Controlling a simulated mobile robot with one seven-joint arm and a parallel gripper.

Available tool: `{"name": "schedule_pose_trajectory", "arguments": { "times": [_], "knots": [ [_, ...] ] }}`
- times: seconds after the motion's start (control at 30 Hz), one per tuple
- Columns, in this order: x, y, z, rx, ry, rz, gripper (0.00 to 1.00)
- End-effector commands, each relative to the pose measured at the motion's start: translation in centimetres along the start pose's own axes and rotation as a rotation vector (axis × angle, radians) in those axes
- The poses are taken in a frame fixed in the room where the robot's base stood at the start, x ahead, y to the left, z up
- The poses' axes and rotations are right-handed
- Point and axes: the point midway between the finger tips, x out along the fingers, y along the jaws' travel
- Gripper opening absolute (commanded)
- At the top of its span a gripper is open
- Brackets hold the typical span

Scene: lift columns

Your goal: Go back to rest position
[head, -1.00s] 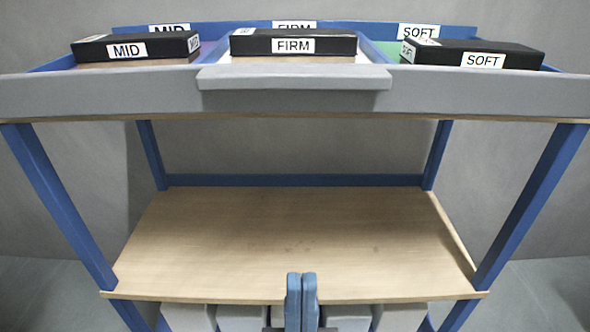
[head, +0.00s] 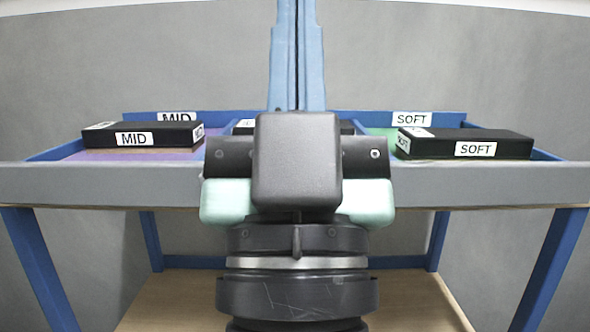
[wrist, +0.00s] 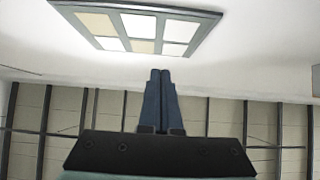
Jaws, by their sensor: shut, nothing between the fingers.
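My gripper (head: 297,30) stands upright in the middle of the head view, its blue fingers shut together and pointing up, with nothing between them. In the wrist view the fingers (wrist: 160,95) are also together, pointing toward the ceiling. My gripper and wrist are in front of the shelf's middle section and hide most of the black FIRM box there.
A blue-framed shelf has a grey front rail (head: 100,187). A black MID box (head: 100,138) lies in its left compartment and a black SOFT box (head: 440,147) in its right one. A wooden lower shelf (head: 170,300) looks bare where visible. A ceiling panel (wrist: 140,27) is overhead.

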Motion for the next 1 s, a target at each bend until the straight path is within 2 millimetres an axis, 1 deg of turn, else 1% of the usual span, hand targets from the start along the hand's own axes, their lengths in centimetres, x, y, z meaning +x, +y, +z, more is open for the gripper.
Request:
{"name": "schedule_pose_trajectory", "arguments": {
  "times": [0.03, 0.13, 0.17, 0.2, 0.37, 1.0],
  "knots": [
    [0.0, 0.0, -1.1, 0.001, -0.020, 0.000, 0.00],
    [0.0, -0.1, -2.5, 0.003, -0.076, -0.001, 0.00],
    [1.6, -0.1, -3.4, 0.002, -0.079, -0.001, 0.00],
    [2.6, -0.1, -4.0, 0.002, -0.080, 0.000, 0.00],
    [6.0, -0.1, -6.7, 0.002, -0.081, 0.000, 0.00],
    [21.2, -0.1, -18.8, 0.003, -0.082, -0.001, 0.00]
  ]
}}
